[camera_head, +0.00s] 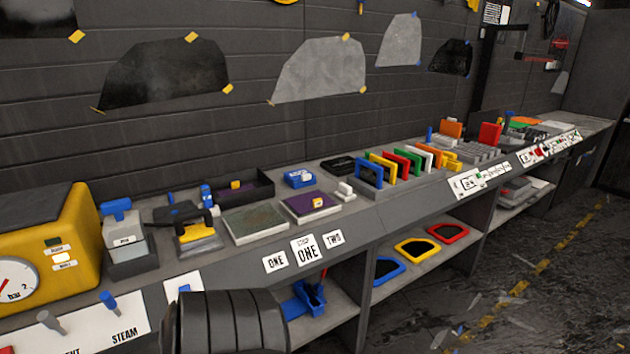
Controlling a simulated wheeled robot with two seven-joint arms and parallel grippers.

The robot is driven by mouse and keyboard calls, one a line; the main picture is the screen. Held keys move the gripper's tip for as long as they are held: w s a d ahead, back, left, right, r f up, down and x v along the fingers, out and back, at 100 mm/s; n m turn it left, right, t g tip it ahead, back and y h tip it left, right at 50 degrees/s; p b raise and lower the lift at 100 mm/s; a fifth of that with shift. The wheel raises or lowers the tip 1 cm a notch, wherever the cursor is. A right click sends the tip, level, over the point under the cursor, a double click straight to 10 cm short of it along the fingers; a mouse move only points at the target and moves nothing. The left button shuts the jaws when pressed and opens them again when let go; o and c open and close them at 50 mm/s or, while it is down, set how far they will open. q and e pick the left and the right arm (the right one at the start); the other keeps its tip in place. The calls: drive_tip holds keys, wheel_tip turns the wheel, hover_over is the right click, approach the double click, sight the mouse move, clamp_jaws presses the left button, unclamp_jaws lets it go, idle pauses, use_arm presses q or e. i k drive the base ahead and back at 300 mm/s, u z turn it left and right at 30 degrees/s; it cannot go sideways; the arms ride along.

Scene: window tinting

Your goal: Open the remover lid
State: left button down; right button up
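I cannot tell for certain which item is the remover. A grey container (124,240) with a blue T-shaped top (117,208) stands on the bench at the left, beside the yellow machine; its small label is too small to read surely. The blue top sits upright on it. A black ribbed part of my own arm shows at the bottom edge, in front of the bench. Neither of my grippers is in view.
The yellow machine (46,258) with a gauge is at the left. A steamer-like tool (198,238), a grey pad (254,223), a purple pad (310,206) and a dark open tray (240,189) lie on the bench. Coloured frames (416,248) lie on the lower shelf.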

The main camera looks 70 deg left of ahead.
sight(300, 173)
drive_tip(key=u, duration=0.55)
drive_tip(key=i, duration=0.75)
drive_tip(key=u, duration=0.75)
